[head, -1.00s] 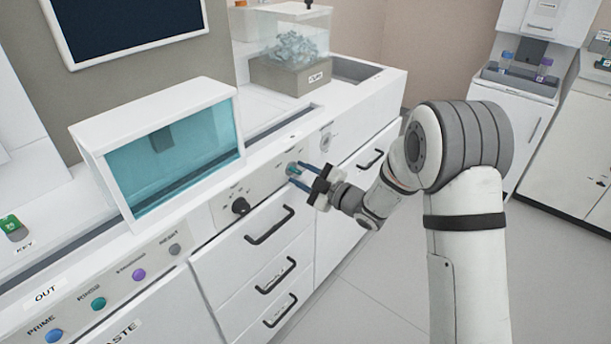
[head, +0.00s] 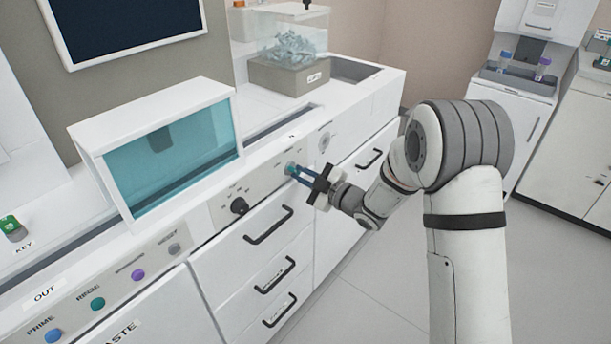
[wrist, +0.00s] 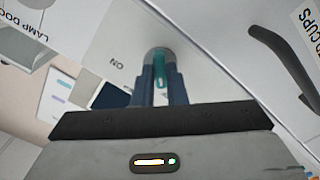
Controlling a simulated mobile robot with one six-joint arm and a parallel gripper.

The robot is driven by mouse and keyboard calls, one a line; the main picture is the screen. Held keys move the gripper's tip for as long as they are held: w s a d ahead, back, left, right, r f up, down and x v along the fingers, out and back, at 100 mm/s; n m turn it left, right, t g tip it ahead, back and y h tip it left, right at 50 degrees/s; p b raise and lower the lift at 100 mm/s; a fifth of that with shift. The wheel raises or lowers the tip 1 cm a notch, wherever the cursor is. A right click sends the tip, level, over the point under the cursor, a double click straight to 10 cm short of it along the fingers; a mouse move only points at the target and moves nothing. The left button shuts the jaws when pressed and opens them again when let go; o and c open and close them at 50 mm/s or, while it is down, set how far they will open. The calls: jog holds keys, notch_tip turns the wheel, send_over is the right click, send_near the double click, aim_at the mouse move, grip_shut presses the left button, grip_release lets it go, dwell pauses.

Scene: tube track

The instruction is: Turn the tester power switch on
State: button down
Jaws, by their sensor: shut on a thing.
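The tester power switch (head: 290,168) is a small teal part on a grey round base, set in the white front panel right of the black knob. In the wrist view the switch (wrist: 160,62) sits at the fingertips, with the word "ON" printed beside it. My gripper (head: 294,172) reaches in from the right, and its two blue fingers are closed on the switch. In the wrist view my gripper (wrist: 160,75) has one finger on each side of the teal part. The fingers hide part of the switch, so its exact setting is hard to tell.
A black knob (head: 239,205) is on the same panel, left of the switch. Drawers with dark handles (head: 268,226) lie below. A teal-windowed box (head: 170,160) stands on the counter above. Coloured buttons (head: 97,304) line the lower left panel. Floor is clear at lower middle.

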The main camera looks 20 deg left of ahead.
jog(key=m, duration=0.4)
jog(key=shift+a, duration=0.25)
jog(key=m+p, duration=0.1)
jog(key=m, duration=0.3)
jog(key=shift+s+m, duration=0.15)
jog(key=shift+m, duration=0.25)
jog(key=m+p, duration=0.1)
jog(key=m, duration=0.3)
jog(key=shift+a+p, duration=0.1)
jog(key=shift+p, duration=0.3)
jog(key=shift+m+p, duration=0.8)
jog(key=shift+m, duration=1.4)
jog(key=shift+s+f, duration=0.1)
jog(key=c, duration=1.7)
grip_release()
jog(key=shift+a, duration=0.1)
jog(key=shift+o, duration=1.2)
